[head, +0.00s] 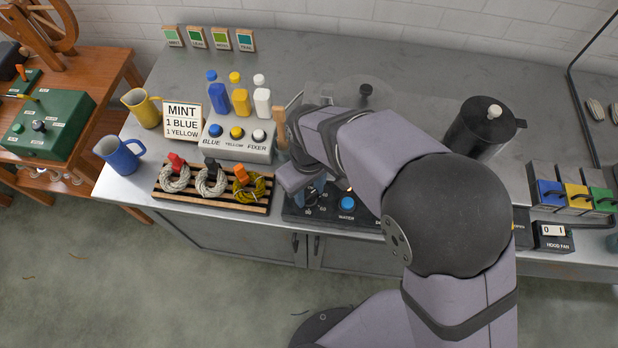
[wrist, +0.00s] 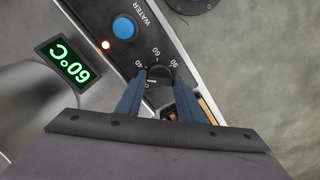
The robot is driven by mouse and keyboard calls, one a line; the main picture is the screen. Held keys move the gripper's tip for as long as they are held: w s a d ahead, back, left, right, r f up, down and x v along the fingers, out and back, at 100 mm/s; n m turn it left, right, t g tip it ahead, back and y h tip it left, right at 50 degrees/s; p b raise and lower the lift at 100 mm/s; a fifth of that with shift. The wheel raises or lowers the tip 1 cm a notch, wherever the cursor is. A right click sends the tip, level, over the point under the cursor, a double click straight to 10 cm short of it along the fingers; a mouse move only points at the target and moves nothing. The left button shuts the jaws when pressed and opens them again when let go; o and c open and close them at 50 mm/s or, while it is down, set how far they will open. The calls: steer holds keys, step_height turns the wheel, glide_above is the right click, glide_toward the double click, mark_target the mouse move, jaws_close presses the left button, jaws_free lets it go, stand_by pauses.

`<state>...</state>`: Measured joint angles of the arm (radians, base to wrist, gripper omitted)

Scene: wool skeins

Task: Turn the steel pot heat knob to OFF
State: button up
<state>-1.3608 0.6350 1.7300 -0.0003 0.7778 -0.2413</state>
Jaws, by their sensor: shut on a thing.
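The heat knob (wrist: 160,73) is a small dark dial on the black control panel (wrist: 178,48). Markings 40, 60 and 90 show around it in the wrist view. My gripper (wrist: 158,86) has its two blue fingers on either side of the knob, shut on it. The OFF mark and the knob's exact pointer direction cannot be made out. A green display (wrist: 68,60) reads 60°C, and a small orange light (wrist: 105,44) glows near the blue WATER button (wrist: 124,28). In the head view my gripper (head: 312,192) is at the panel's left end; my arm hides most of the pot.
A rack (head: 212,198) with several wool skeins stands left of the panel. Behind it are a dye-button box (head: 236,149), bottles and a MINT sign (head: 183,116). A black canister (head: 482,128) and coloured drawers (head: 574,192) stand at the right.

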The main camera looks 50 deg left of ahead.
mark_target(309, 194)
steer(key=n, duration=0.4)
steer(key=shift+a+r+n, duration=0.1)
steer(key=shift+n, duration=0.2)
steer(key=shift+n+p, duration=0.45)
steer(key=shift+n, duration=1.55)
steer(key=o, duration=1.1)
steer(key=shift+c, duration=0.2)
steer(key=shift+r+b, duration=0.9)
steer(key=shift+r, duration=2.75)
